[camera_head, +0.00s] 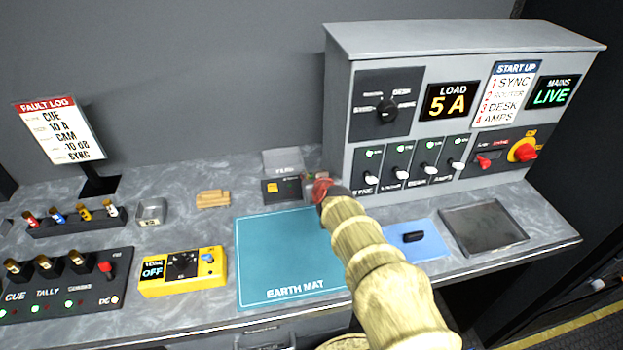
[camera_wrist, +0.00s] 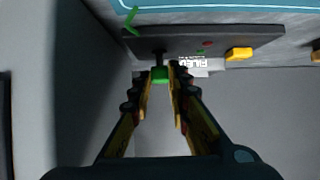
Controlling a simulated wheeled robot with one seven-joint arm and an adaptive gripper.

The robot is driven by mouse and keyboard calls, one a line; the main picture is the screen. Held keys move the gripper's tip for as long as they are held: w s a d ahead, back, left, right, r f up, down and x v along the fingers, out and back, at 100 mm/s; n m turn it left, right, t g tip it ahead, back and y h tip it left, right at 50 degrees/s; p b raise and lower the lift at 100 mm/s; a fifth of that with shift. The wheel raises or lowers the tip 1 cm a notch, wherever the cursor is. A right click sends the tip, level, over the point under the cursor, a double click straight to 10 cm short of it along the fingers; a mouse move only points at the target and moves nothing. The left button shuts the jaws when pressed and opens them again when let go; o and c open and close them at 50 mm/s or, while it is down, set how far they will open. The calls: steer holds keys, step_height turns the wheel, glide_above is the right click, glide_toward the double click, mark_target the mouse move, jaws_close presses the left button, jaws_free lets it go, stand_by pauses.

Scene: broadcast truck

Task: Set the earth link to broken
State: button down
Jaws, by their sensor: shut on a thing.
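A dark switch panel (camera_head: 284,190) with a yellow block sits on the bench behind the teal earth mat (camera_head: 280,255). In the wrist view the panel (camera_wrist: 210,42) carries the yellow block (camera_wrist: 238,54), a small red spot and a short lever with a green tip (camera_wrist: 160,75). My gripper (camera_wrist: 160,78) is shut on that green tip. In the head view my gripper (camera_head: 314,184) is at the panel's right end, where my arm hides the lever. No label naming the earth link is readable.
The grey console (camera_head: 450,100) with switches and dials stands close on the right. A yellow tester (camera_head: 183,273), a wooden block (camera_head: 213,198) and a small tray (camera_head: 151,212) are left. A blue mat (camera_head: 415,240) and a metal tray (camera_head: 484,227) lie right.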

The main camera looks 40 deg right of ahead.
steer(key=shift+s, duration=0.1)
stand_by(0.5)
steer(key=c, duration=1.7)
jaws_free()
steer(key=shift+a, duration=0.1)
steer(key=v, duration=1.2)
steer(key=shift+s+f, duration=0.15)
steer(key=shift+f, duration=0.15)
steer(key=shift+a, duration=0.1)
